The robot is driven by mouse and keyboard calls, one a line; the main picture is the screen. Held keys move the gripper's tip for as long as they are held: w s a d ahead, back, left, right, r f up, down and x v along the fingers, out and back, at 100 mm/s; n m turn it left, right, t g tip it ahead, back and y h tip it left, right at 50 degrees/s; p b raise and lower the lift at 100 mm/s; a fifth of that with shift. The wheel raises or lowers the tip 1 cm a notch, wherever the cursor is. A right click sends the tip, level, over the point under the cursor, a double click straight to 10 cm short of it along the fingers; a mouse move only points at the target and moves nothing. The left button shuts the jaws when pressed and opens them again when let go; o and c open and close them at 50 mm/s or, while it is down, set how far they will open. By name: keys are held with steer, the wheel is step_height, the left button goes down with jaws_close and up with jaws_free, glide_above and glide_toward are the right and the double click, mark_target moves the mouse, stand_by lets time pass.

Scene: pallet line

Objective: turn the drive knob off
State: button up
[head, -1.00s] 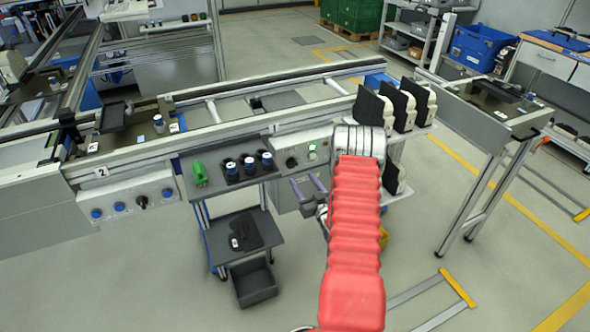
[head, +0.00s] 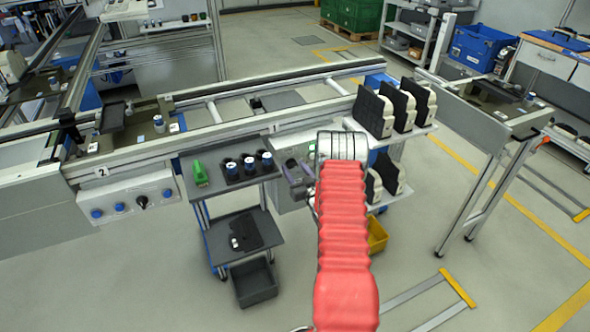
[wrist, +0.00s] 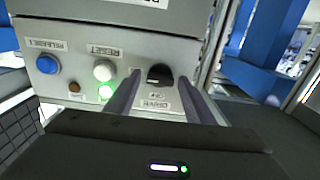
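The black drive knob (wrist: 159,74) is on the front of a grey control box (wrist: 185,50) in the wrist view, with a label just below it that I cannot read clearly. My gripper (wrist: 160,84) is open, with one dark finger to the left and one to the right of the knob. I cannot tell whether either finger touches it. In the head view my gripper (head: 297,172) is in front of the control box, left of my red-sleeved arm, and the knob is hidden there.
A blue button (wrist: 47,64), a white button (wrist: 104,70), a lit green lamp (wrist: 105,91) and a brown lamp (wrist: 74,87) sit left of the knob. A cart (head: 215,184) with a green item and dark-topped cylinders stands left of my gripper. Racked dark panels (head: 372,112) stand right.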

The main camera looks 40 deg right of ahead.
steer(key=c, duration=0.9)
steer(key=shift+c, duration=0.2)
steer(key=n, duration=0.9)
steer(key=shift+a, duration=0.15)
steer(key=shift+w+a+f+n, duration=0.1)
steer(key=shift+f+n, duration=0.05)
steer(key=shift+n, duration=2.1)
steer(key=shift+a+f+n, duration=0.1)
steer(key=shift+n, duration=2.15)
